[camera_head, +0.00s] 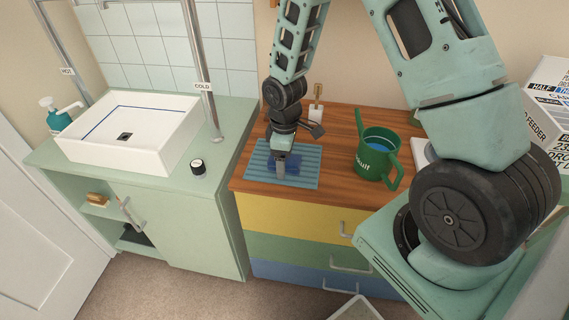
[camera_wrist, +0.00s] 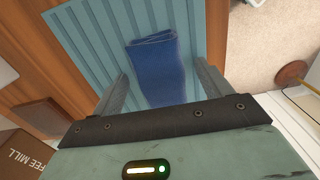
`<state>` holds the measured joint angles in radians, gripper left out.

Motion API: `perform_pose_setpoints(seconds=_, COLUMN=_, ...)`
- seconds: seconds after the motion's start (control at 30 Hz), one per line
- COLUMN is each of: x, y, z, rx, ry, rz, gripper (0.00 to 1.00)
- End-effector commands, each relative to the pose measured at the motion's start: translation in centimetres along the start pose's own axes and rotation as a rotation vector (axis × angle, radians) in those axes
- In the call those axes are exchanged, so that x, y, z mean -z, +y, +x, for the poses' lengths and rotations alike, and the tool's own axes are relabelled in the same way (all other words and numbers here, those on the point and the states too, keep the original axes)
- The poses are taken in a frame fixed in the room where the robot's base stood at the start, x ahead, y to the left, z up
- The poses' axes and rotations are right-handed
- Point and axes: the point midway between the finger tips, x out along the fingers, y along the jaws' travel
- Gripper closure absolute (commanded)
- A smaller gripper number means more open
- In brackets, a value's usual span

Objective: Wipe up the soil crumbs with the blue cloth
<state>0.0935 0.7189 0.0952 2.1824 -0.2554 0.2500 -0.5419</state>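The blue cloth (camera_head: 294,163) lies folded on a ribbed teal mat (camera_head: 307,178) on the wooden top of a drawer unit. My gripper (camera_head: 281,166) points down over the cloth and hides part of it. In the wrist view the cloth (camera_wrist: 157,68) lies between the two spread fingers of my gripper (camera_wrist: 162,88), with a gap to the left finger. The fingers are open, and I cannot tell their height above the mat. I cannot make out any soil crumbs in either view.
A green watering can (camera_head: 376,158) stands right of the mat, and a white pot-like holder with a wooden handle (camera_head: 317,110) stands behind it. To the left are a white basin (camera_head: 133,128) and a small dark-and-white knob (camera_head: 198,167). Bare wood (camera_head: 338,168) shows between mat and can.

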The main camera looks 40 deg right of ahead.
Motion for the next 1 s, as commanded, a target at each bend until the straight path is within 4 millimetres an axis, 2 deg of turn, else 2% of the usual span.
perform_pose_setpoints(seconds=0.03, x=0.0, y=0.0, z=0.0, rx=0.000, ry=0.000, rz=0.000, gripper=0.37)
perform_pose_setpoints(seconds=0.17, x=0.0, y=0.0, z=0.0, rx=0.000, ry=0.000, rz=0.000, gripper=0.73)
perform_pose_setpoints(seconds=0.2, x=0.0, y=0.0, z=0.0, rx=0.000, ry=0.000, rz=0.000, gripper=0.78)
perform_pose_setpoints(seconds=0.43, x=0.0, y=0.0, z=-0.7, rx=0.000, ry=0.000, rz=0.000, gripper=0.78)
perform_pose_setpoints(seconds=1.0, x=0.0, y=0.0, z=-5.2, rx=0.000, ry=0.000, rz=0.001, gripper=0.78)
